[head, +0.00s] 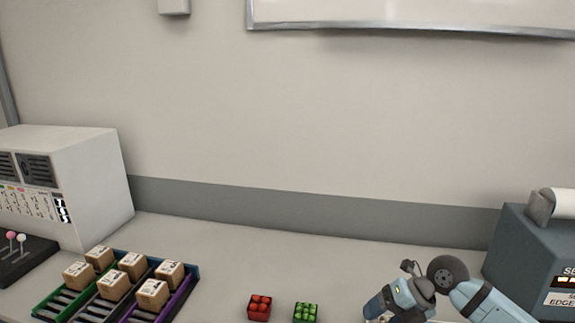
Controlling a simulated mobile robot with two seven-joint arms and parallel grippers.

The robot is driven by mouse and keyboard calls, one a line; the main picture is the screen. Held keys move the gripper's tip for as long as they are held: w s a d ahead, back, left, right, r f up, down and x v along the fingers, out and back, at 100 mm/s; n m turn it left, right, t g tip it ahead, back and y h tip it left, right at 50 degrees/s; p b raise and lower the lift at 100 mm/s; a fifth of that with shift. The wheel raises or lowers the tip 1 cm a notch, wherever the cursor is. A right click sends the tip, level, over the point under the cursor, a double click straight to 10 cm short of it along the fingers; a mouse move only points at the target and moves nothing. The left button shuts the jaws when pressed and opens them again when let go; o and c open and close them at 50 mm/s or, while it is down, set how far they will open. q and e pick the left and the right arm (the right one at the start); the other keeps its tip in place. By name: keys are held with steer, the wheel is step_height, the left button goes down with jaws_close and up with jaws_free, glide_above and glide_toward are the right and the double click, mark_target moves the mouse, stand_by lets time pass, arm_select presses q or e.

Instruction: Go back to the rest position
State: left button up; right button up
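My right arm comes in at the lower right, and its wrist and gripper (388,312) hang at the bottom edge of the head view. The fingertips are cut off or too small to make out, so I cannot tell whether the gripper is open or shut. No held object shows at it. My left gripper is not in view.
A red block (259,308) and a green block (305,312) sit left of my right gripper. A rack (190,283) of several small cartons (114,285) is at lower left, near a white machine (85,180). A blue-grey machine (515,245) stands right. The rear middle counter (290,255) is clear.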

steer(key=s+a+r+m+t+y, duration=0.2)
steer(key=a+r+m+t+y, duration=0.2)
steer(key=r+m+t, duration=0.25)
steer(key=s+a+r+m+t+y, duration=0.3)
steer(key=a+r+m+t+y, duration=0.15)
steer(key=t, duration=0.25)
steer(key=s+d+f+m+h, duration=0.3)
steer(key=d+f+m+h, duration=0.2)
steer(key=d+m+h, duration=0.35)
steer(key=s+d+f+m+h, duration=0.4)
steer(key=d+f+m+h, duration=0.15)
steer(key=m+h, duration=0.5)
steer(key=s+a+f+m+g+y, duration=0.1)
steer(key=s+f+m+g+y, duration=0.1)
steer(key=s+f+g, duration=0.55)
steer(key=s+a+f+m+g+y, duration=0.15)
steer(key=s+g, duration=0.25)
steer(key=s, duration=0.7)
steer(key=w+a+f+n+t+y+p, duration=0.1)
steer(key=w+a+f+t+y+p, duration=0.1)
steer(key=w+a+f+t+p, duration=0.3)
steer(key=w+f+t+p, duration=0.1)
steer(key=t+p, duration=0.1)
steer(key=shift+a+t+y+p, duration=0.2)
steer(key=shift+t+y+p, duration=0.1)
steer(key=shift+y+p, duration=0.1)
